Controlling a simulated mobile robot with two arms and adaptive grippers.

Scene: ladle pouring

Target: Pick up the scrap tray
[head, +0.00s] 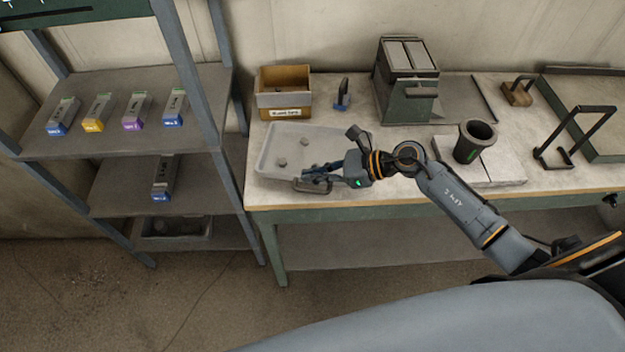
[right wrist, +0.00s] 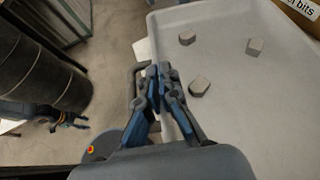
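The scrap tray (head: 335,140) is a pale grey, shallow tray on the left end of the workbench. A few small grey lumps lie in it, and it also shows in the right wrist view (right wrist: 240,100). A dark handle (head: 312,186) sticks out from its near side. My right gripper (head: 325,172) is at this handle and rim. In the right wrist view its fingers (right wrist: 159,72) are nearly together, apparently closed on the handle; the exact contact is partly hidden. The tray appears level on the bench.
Behind the tray are a labelled wooden box (head: 284,95) and a small handled tool (head: 342,94). A green-grey machine (head: 405,85) and a dark cup (head: 474,142) stand to the right. A shelf rack (head: 140,125) with several labelled bins stands left of the workbench (head: 400,200).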

